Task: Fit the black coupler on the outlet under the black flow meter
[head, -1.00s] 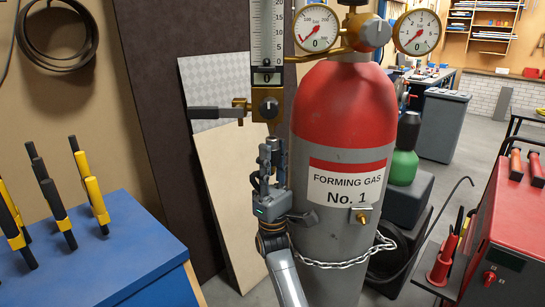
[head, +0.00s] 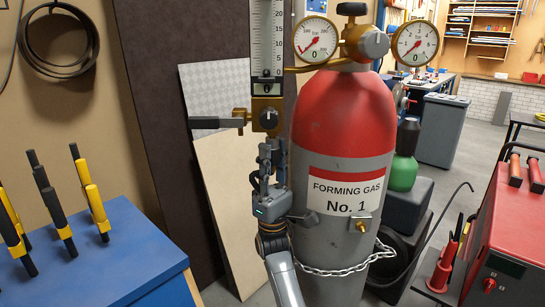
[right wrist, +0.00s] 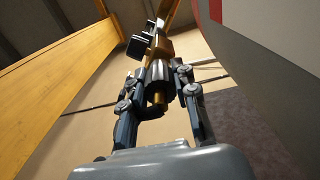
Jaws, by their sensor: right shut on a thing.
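The flow meter (head: 267,45) is an upright scale tube with a dark edge, left of the gas cylinder. A brass block (head: 268,115) with a black knob is at its foot. My right gripper (head: 269,155) is upright just below this block. In the right wrist view, its two fingers (right wrist: 158,82) are shut on the dark coupler (right wrist: 154,73), with a brass end towards the palm. The brass block (right wrist: 156,46) is right beyond the coupler. I cannot tell whether the coupler touches or sits on the outlet. My left gripper is out of view.
The red and grey cylinder (head: 343,120) stands close right of my gripper, held by a chain (head: 340,270). A black-handled side fitting (head: 215,123) sticks out left of the block. A blue bench (head: 110,250) with yellow-black tools is at left, a red machine (head: 510,240) at right.

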